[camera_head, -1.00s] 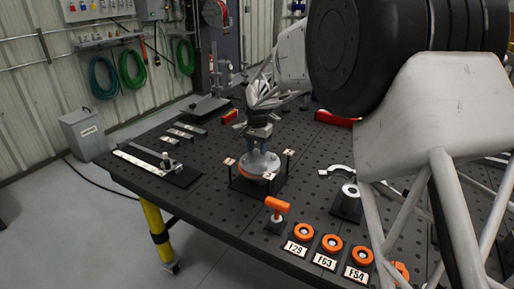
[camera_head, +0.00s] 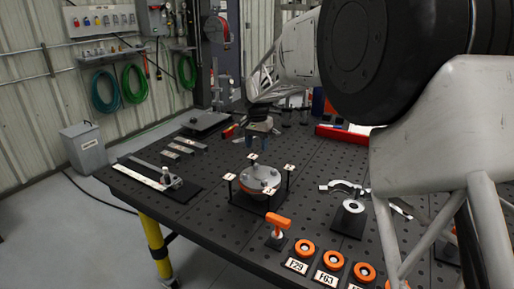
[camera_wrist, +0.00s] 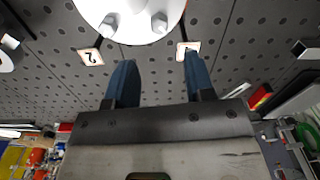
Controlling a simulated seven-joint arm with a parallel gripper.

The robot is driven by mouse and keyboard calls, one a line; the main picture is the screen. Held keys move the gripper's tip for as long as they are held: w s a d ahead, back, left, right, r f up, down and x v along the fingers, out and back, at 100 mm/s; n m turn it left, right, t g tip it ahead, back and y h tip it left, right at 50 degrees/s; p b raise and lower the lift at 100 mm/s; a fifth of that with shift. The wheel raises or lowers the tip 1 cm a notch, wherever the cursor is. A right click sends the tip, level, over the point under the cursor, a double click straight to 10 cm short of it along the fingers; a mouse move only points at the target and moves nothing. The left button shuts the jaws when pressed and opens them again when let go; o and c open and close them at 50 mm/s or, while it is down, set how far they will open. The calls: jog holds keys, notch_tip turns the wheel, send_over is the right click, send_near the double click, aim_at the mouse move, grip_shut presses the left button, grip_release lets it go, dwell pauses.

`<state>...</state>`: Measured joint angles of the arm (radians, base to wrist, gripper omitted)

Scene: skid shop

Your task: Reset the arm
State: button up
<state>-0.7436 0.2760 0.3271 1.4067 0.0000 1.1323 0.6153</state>
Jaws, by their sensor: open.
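My gripper (camera_head: 258,143) is open and empty, above the dark perforated table, behind the round metal flange in the head view. Its two blue fingers (camera_wrist: 160,65) are spread apart in the wrist view, with nothing between them. The silver flange (camera_head: 260,174) has an orange edge and bolt heads on top. It sits in a black fixture (camera_head: 259,202) with small numbered tags at its corners. The flange (camera_wrist: 130,12) is cut off at the top of the wrist view, apart from the fingertips.
Orange rings (camera_head: 305,247) with labels and an orange T-handle (camera_head: 277,224) stand along the front edge. A caliper-like tool (camera_head: 345,187) lies at right. Metal bars (camera_head: 140,173) lie at left. A red block (camera_head: 341,135) is behind. A grey bin (camera_head: 84,148) stands on the floor.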

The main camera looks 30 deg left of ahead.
jog(key=shift+r, duration=0.1)
dwell(0.6)
jog(key=shift+d+r, duration=0.25)
jog(key=shift+d, duration=0.3)
jog(key=s+d+r, duration=0.3)
jog(key=d, duration=0.9)
jog(key=s+d+r+t, duration=0.1)
jog(key=s+d+r, duration=0.25)
jog(key=d, duration=0.95)
jog(key=s+d+r, duration=0.3)
jog(key=d+r, duration=0.1)
jog(key=d, duration=0.8)
jog(key=s+d+f+m+t, duration=0.1)
jog(key=s+d, duration=1.1)
jog(key=d, duration=0.2)
jog(key=s+d+f, duration=0.3)
jog(key=s+d, duration=0.2)
jog(key=s, duration=0.3)
jog(key=s+d+f, duration=0.3)
jog(key=s+d, duration=0.2)
jog(key=s, duration=0.3)
jog(key=shift+f+m+t, duration=0.2)
jog(key=shift+m+t, duration=0.1)
jog(key=shift+w+a, duration=0.1)
